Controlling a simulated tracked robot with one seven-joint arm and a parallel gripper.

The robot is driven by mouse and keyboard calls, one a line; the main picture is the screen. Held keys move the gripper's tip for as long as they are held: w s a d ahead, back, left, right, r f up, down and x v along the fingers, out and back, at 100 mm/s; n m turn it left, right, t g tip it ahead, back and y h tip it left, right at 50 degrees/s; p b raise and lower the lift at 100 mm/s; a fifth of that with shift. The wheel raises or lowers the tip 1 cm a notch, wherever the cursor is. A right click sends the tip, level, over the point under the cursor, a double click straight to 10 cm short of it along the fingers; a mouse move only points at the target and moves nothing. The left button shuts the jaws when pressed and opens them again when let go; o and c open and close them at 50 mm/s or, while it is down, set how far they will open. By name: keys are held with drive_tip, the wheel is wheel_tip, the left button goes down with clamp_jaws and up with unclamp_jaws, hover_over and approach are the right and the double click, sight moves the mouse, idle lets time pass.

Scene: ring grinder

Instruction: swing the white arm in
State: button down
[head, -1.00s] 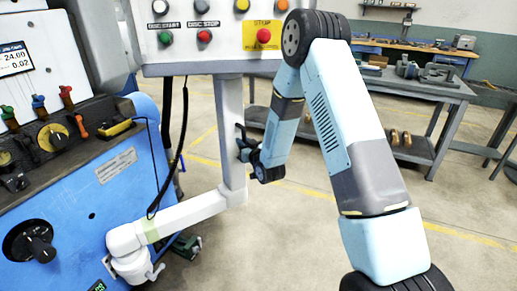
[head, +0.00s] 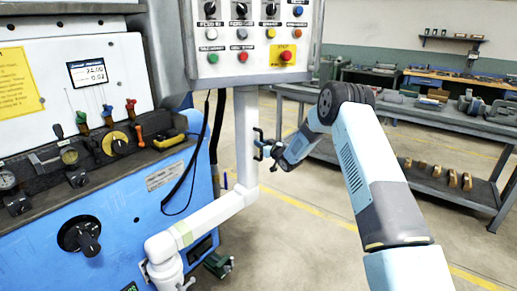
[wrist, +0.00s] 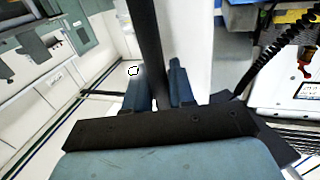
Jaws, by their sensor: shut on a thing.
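The white arm (head: 207,217) runs from a pivot on the blue machine's front right corner to an upright white post (head: 246,150). The post carries the control panel (head: 245,40). A black handle (head: 257,135) is fixed to the post's right side. My gripper (head: 262,147) is shut on this handle, reaching in from the right. In the wrist view, the black handle bar (wrist: 150,40) passes between my two blue-grey fingers (wrist: 158,88), with the white post (wrist: 188,35) just beside it. The exact finger contact is partly hidden.
The blue machine (head: 110,215) with levers and knobs stands at left. A black cable (head: 217,130) hangs between machine and post. Grey workbenches (head: 440,115) stand at the back right. The floor (head: 300,240) right of the white arm is clear.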

drive_tip(key=shift+w+a+r, duration=0.2)
drive_tip(key=shift+w, duration=0.2)
drive_tip(key=c, duration=1.1)
unclamp_jaws()
drive_tip(key=shift+f, duration=0.1)
drive_tip(key=shift+s, duration=0.1)
drive_tip(key=shift+s+d+f, duration=0.1)
drive_tip(key=shift+s, duration=0.05)
drive_tip(key=v, duration=1.3)
drive_tip(key=shift+s, duration=0.1)
